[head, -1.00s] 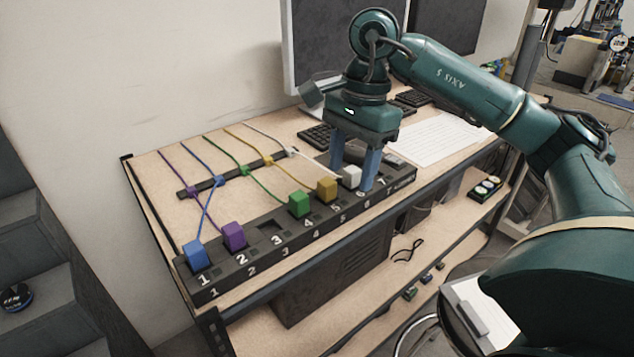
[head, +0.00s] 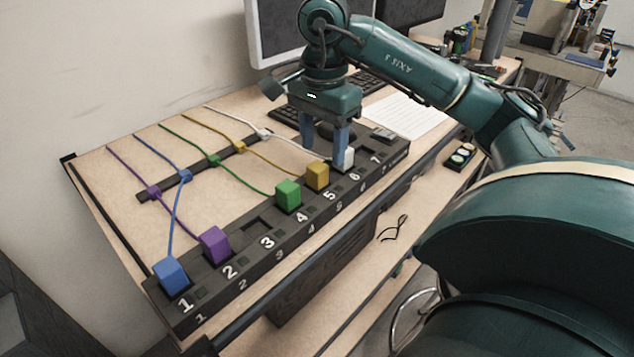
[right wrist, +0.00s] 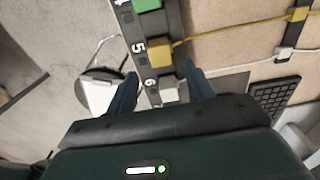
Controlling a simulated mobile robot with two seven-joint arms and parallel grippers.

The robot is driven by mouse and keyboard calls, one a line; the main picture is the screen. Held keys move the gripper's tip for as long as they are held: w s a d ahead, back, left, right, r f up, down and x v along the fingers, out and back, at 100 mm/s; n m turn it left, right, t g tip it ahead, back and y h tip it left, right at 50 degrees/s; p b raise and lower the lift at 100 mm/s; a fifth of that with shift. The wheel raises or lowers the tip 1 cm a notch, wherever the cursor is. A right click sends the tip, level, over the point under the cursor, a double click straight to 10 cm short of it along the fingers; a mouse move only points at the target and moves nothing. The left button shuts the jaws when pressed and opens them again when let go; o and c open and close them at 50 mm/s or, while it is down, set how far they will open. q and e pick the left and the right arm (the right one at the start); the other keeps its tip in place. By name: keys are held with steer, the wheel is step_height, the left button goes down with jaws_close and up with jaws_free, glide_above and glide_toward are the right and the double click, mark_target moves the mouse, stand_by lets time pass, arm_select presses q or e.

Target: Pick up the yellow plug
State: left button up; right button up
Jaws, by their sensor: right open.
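The yellow plug (head: 317,175) stands upright in the dark numbered strip (head: 240,285), by the number 5. A yellow cord runs from it toward the back. My right gripper (head: 325,148) points down, open and empty, just behind the yellow plug and near the white plug (head: 347,160) by number 6. In the right wrist view the yellow plug (right wrist: 160,52) lies just beyond the fingertips, roughly midway between the fingers. The white plug (right wrist: 170,92) shows nearer, in the gap between them. I cannot tell the fingertips' height above the plugs. My left gripper is not in view.
The green plug (head: 288,194) stands beside the yellow one. The purple plug (head: 214,246) and blue plug (head: 171,276) are farther left; the socket by number 3 is empty. Cords pass through a thin rail (head: 210,172). A keyboard (head: 284,125) and monitor (head: 280,35) are behind.

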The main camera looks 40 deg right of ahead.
mark_target(317, 166)
steer(key=f, duration=0.2)
steer(key=a+f, duration=0.1)
steer(key=f, duration=0.1)
steer(key=shift+f, duration=0.65)
steer(key=shift+c, duration=0.4)
steer(key=c, duration=1)
